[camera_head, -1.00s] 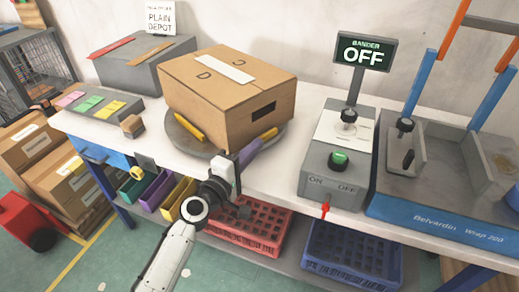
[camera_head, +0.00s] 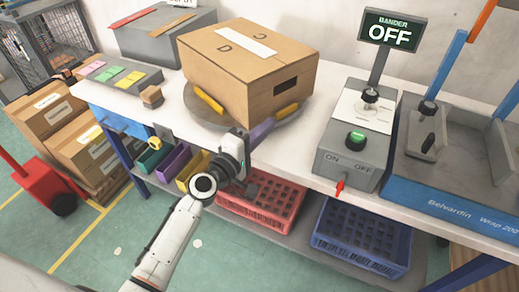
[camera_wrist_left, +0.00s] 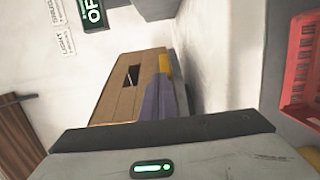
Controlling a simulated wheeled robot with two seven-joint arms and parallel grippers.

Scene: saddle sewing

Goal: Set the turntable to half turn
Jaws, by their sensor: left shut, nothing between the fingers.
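The turntable (camera_head: 212,121) is a grey disc on the white bench. A cardboard box (camera_head: 246,70) sits on it, with a white label on top. Yellow pieces show under the box at left and right, and a purple piece (camera_head: 262,131) at the front. My left gripper (camera_head: 243,141) is shut and empty at the bench's front edge, close to the purple piece; I cannot tell whether they touch. The left wrist view shows the box (camera_wrist_left: 128,85) and purple piece (camera_wrist_left: 158,100) beyond the gripper body; its fingertips are hidden there. My right gripper is not in view.
A grey control box (camera_head: 350,150) with a green button stands right of the turntable, under a sign (camera_head: 390,31) reading OFF. A blue-based wrapping machine (camera_head: 445,190) is further right. Crates, red (camera_head: 262,203) and blue (camera_head: 360,235), and coloured bins sit below the bench.

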